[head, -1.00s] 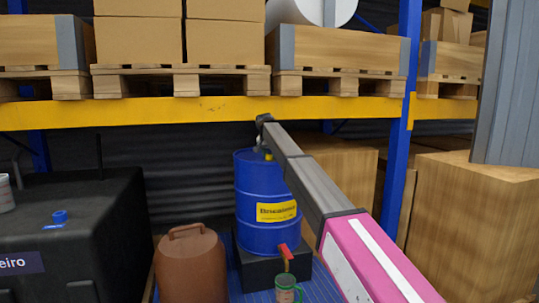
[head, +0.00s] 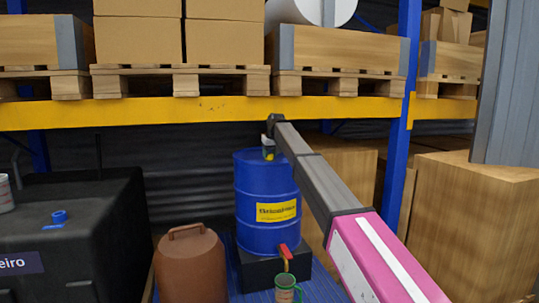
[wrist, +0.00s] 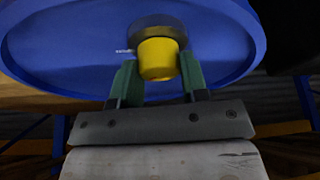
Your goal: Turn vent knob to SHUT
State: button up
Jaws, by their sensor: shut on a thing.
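The yellow vent knob (wrist: 158,60) sits on a round grey base on top of the blue drum (head: 262,205). In the wrist view the drum's blue lid (wrist: 70,60) fills the top. My gripper (wrist: 157,80) has its two green fingers on either side of the knob and is shut on it. Small white lettering (wrist: 123,51) shows left of the knob, too small to read. In the head view my gripper (head: 268,152) is at the drum's top, and the knob is mostly hidden by it.
A brown jug (head: 190,268) and a black tank (head: 75,235) stand to the left. A yellow rack beam (head: 180,112) runs behind and above the drum.

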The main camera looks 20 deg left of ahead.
jog(key=n, duration=0.2)
jog(key=n+g+y, duration=0.1)
jog(key=n, duration=0.1)
jog(key=shift+w+n+g, duration=0.1)
jog(key=shift+n+g, duration=0.9)
jog(key=shift+n, duration=1.2)
jog(key=o, duration=0.9)
jog(key=v, duration=1)
jog(key=shift+d+r, duration=0.3)
